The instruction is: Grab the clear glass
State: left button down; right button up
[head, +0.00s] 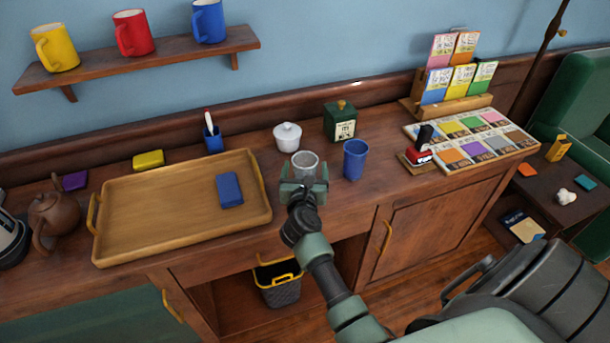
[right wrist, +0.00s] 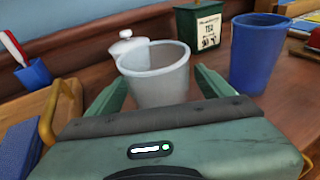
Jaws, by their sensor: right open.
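The clear glass (head: 306,164) stands upright on the wooden counter, left of a blue cup (head: 355,160). My right gripper (head: 304,184) is at the glass from the front. In the right wrist view, the glass (right wrist: 156,75) looks greyish and translucent, and its lower part is hidden behind my gripper's body. The two green fingers of my right gripper (right wrist: 160,92) are apart, one on each side of the glass. A gap shows on the right side; I cannot tell whether the left finger touches it. My left gripper is not in view.
The blue cup (right wrist: 257,55) stands close on the right. A white lidded pot (head: 287,137) and a green tea box (head: 340,122) are behind the glass. A wooden tray (head: 150,248) with a blue block (head: 229,189) lies to the left. The counter between tray and glass is narrow.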

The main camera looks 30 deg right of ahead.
jog(key=shift+x, duration=1.15)
jog(key=shift+f, duration=0.1)
jog(key=c, duration=1.6)
